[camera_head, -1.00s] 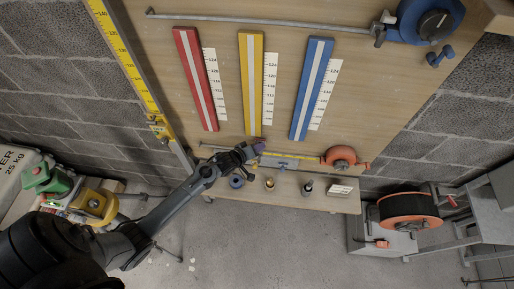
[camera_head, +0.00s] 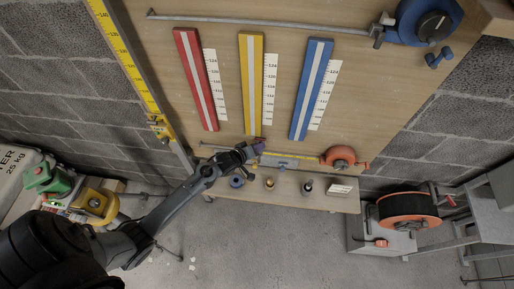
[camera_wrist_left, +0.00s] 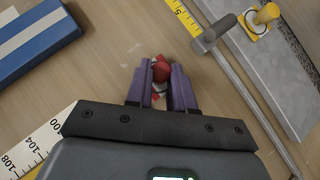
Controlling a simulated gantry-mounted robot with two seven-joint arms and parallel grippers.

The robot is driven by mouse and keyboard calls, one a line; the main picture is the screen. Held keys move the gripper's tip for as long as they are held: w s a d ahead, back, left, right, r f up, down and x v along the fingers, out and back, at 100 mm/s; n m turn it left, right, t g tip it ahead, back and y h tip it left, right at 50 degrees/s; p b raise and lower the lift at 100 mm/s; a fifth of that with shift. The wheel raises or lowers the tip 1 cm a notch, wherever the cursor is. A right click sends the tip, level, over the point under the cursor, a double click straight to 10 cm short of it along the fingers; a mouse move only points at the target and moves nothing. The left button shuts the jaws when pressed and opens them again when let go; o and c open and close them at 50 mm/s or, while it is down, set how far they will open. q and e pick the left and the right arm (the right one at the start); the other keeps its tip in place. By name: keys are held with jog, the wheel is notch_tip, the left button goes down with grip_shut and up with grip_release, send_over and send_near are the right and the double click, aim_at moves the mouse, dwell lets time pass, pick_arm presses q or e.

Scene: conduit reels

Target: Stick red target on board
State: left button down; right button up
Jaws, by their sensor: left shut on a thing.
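My left gripper (camera_head: 259,148) is low on the wooden board (camera_head: 215,35), just below the yellow strip. In the left wrist view, its purple fingers (camera_wrist_left: 163,88) are shut on a small red and white piece, the red target (camera_wrist_left: 161,72), in front of bare board. Part of the target is hidden by the fingers, and I cannot tell whether it touches the board. In the head view the target is too small to make out. My right gripper is not in view.
Red (camera_head: 196,80), yellow (camera_head: 250,85) and blue (camera_head: 311,90) strips with number scales are on the board. A metal rod with an orange reel (camera_head: 340,157) runs beside the gripper. A shelf (camera_head: 300,200) with small knobs lies below.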

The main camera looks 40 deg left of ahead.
pick_arm(q)
jog(key=shift+w+a, duration=0.3)
jog(key=shift+w, duration=0.1)
dwell(0.5)
jog(key=shift+c, duration=2.1)
grip_release()
jog(key=shift+d, duration=0.1)
jog(key=s+d+p, duration=0.4)
jog(key=s+p, duration=0.2)
jog(key=s, duration=0.1)
jog(key=shift+s+d, duration=0.25)
jog(key=shift+d, duration=0.15)
